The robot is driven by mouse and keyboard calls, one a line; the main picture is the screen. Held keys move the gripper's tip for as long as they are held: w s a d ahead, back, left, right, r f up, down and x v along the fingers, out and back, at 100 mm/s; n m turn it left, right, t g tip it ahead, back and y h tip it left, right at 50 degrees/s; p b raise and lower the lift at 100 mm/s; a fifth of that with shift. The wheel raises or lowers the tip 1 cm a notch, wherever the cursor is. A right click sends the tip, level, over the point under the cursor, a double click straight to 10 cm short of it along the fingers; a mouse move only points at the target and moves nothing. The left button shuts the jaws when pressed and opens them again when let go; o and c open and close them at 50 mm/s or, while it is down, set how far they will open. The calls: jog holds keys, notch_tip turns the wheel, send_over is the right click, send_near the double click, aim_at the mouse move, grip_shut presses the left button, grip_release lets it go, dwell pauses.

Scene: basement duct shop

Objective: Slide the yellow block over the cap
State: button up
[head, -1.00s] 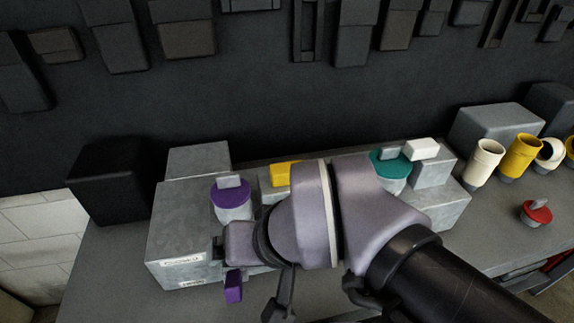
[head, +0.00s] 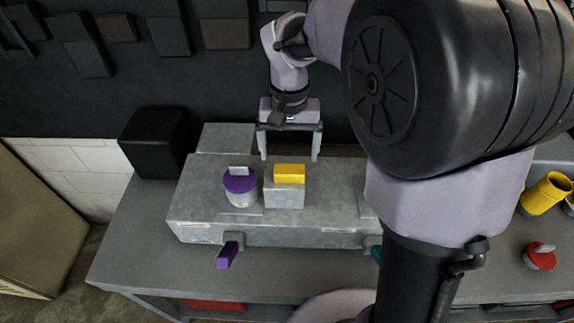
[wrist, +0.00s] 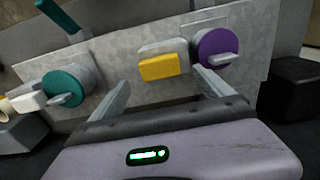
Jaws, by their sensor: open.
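The yellow block (head: 289,173) sits on a low grey block (head: 285,197) on top of the grey metal housing (head: 335,195). The purple cap (head: 240,183), round with a grey tab, stands just left of it, apart from the yellow block. My gripper (head: 290,157) is open and empty, behind the yellow block on its wall side, fingers pointing down. In the wrist view the yellow block (wrist: 159,67) appears between and beyond the fingers, with the purple cap (wrist: 215,49) to its right. The wrist view also shows a teal cap (wrist: 63,87), which my arm hides in the head view.
A purple lever (head: 228,255) sticks out of the housing's front. A white block (wrist: 30,102) lies by the teal cap. A black box (head: 155,143) stands at the left. A red cap (head: 540,256) and yellow cup (head: 546,193) are at the right. The dark wall is behind my gripper.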

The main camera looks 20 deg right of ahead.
aim_at(289, 169)
notch_tip(289, 169, down, 7)
jog(key=shift+r+b, duration=0.1)
jog(key=shift+b, duration=0.65)
